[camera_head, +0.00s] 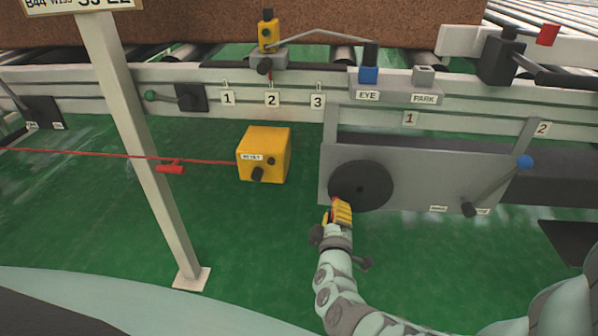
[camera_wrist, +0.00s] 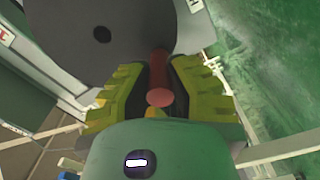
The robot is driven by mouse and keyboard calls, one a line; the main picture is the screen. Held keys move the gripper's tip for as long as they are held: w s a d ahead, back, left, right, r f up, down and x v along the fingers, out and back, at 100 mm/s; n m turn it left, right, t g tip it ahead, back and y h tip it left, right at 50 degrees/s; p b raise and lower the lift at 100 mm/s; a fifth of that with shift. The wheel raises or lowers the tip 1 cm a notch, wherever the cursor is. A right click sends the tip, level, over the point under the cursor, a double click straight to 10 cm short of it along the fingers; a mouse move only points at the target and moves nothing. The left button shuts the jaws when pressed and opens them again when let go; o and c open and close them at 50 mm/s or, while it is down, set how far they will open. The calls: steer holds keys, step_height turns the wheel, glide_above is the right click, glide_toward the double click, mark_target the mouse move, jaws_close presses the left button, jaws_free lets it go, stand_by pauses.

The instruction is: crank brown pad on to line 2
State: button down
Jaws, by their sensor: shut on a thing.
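The brown pad (camera_head: 270,24) is a long speckled block lying on the rollers at the top of the head view; its ends are partly out of frame. Plates marked 1 (camera_head: 228,99), 2 (camera_head: 272,99) and 3 (camera_head: 317,101) sit on the white rail below it. The dark crank disc (camera_head: 361,186) is on a grey housing (camera_head: 430,178); it also fills the upper left of the wrist view (camera_wrist: 95,50). My gripper (camera_head: 340,208) is at the disc's lower left edge. In the wrist view its yellow-green fingers close around the red crank handle (camera_wrist: 158,95).
A yellow reset box (camera_head: 264,155) with a red pull cord (camera_head: 80,154) is left of the housing. A white post (camera_head: 140,150) stands further left. A yellow sensor (camera_head: 268,35) sits before the pad.

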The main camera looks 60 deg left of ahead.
steer(key=c, duration=0.8)
jaws_free()
steer(key=shift+w, duration=0.1)
steer(key=shift+c, duration=0.2)
steer(key=v, duration=0.7)
steer(key=shift+s+d, duration=0.2)
